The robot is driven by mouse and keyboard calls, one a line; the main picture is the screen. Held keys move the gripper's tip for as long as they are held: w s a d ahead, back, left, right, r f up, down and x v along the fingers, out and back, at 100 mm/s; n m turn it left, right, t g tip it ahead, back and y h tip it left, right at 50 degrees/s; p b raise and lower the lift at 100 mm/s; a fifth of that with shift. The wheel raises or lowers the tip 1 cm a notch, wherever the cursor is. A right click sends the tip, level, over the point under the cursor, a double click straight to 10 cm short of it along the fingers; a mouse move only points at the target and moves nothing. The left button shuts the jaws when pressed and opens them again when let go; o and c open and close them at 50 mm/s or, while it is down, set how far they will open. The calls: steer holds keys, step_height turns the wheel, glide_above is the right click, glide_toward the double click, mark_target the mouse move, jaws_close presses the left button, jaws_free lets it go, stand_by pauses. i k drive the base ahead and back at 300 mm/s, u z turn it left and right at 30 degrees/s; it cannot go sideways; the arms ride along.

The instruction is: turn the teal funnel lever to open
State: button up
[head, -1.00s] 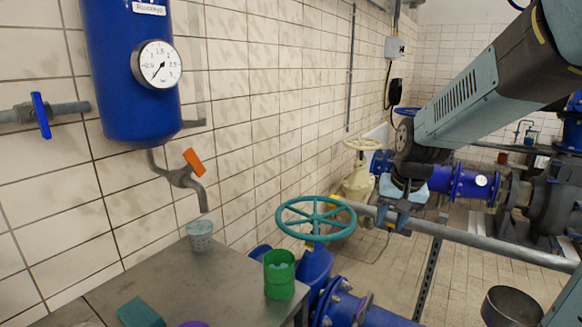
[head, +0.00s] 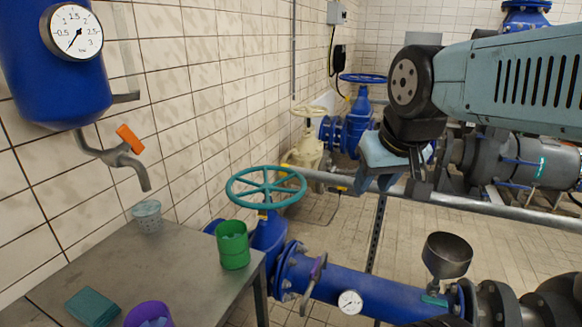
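The metal funnel (head: 447,256) stands upright on the blue pipe at the lower right. A small teal lever (head: 434,300) shows at the base of the funnel, above the pipe; its exact angle is too small to tell. My gripper (head: 376,187) hangs from my arm, up and to the left of the funnel in the picture. Its two light-blue fingers are spread with a gap between them, and I see nothing held. It appears clear of the lever and funnel.
A grey rail (head: 480,204) runs across behind the funnel. A teal handwheel (head: 266,187) and a purple-handled lever (head: 314,280) are on the blue pipework to the left. A table (head: 190,265) bears a green cup (head: 233,246) and a purple cup (head: 149,315).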

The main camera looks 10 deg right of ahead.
mark_target(432, 300)
steer(key=k, duration=0.45)
steer(key=z, duration=1.3)
steer(key=k, duration=1.3)
steer(key=u, duration=0.15)
steer(key=i, duration=1.65)
steer(key=u, duration=0.05)
